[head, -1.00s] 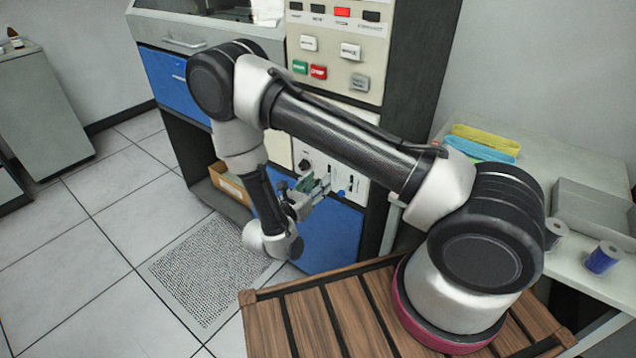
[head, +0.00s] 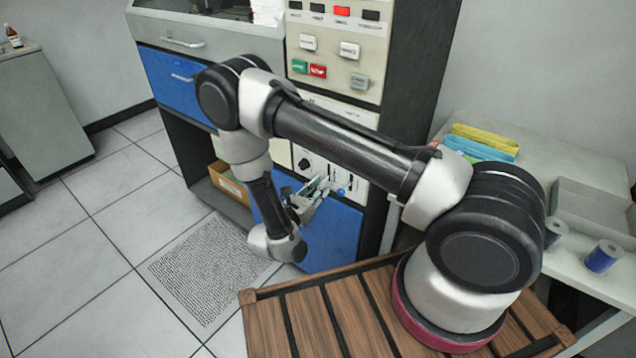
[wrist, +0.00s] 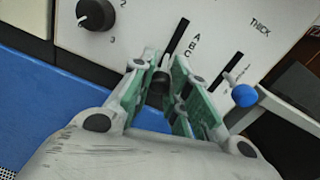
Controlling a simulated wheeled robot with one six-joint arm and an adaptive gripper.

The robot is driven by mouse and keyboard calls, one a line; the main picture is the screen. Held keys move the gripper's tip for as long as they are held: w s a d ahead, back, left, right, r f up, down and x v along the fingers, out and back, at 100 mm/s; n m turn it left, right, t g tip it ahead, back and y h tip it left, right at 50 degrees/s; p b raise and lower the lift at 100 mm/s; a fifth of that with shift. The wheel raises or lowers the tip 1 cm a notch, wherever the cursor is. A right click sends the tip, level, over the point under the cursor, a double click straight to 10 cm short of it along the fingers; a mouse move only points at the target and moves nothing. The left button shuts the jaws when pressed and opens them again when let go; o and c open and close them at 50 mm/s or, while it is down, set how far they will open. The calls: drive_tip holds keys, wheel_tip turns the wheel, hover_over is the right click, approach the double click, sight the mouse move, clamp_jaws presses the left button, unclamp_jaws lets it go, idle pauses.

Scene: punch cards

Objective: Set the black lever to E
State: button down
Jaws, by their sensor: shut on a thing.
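The black lever (wrist: 158,88) is between my gripper's green-padded fingers in the wrist view. It belongs to a dark vertical slot (wrist: 181,37) in a white panel, marked A, B and C beside it. Marks further down are hidden by the fingers, so I cannot read the lever's setting. My gripper (wrist: 163,68) is shut on the lever. In the head view my gripper (head: 318,190) is at the lower part of the machine's panel, and the lever is too small to make out there.
A blue-knobbed lever (wrist: 243,95) stands close to the right finger, by a slot near the word THICK. A black dial (wrist: 95,14) is at upper left. A blue panel (head: 325,235) lies below. Coloured card stacks (head: 480,145) rest on the right table.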

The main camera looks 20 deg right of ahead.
drive_tip(key=shift+w+d+f, duration=0.1)
drive_tip(key=shift+d+f, duration=0.05)
drive_tip(key=shift+f, duration=0.3)
drive_tip(key=shift+w+d+f, duration=0.1)
drive_tip(key=shift+f, duration=0.35)
drive_tip(key=c, duration=1.3)
unclamp_jaws()
drive_tip(key=shift+v, duration=6.05)
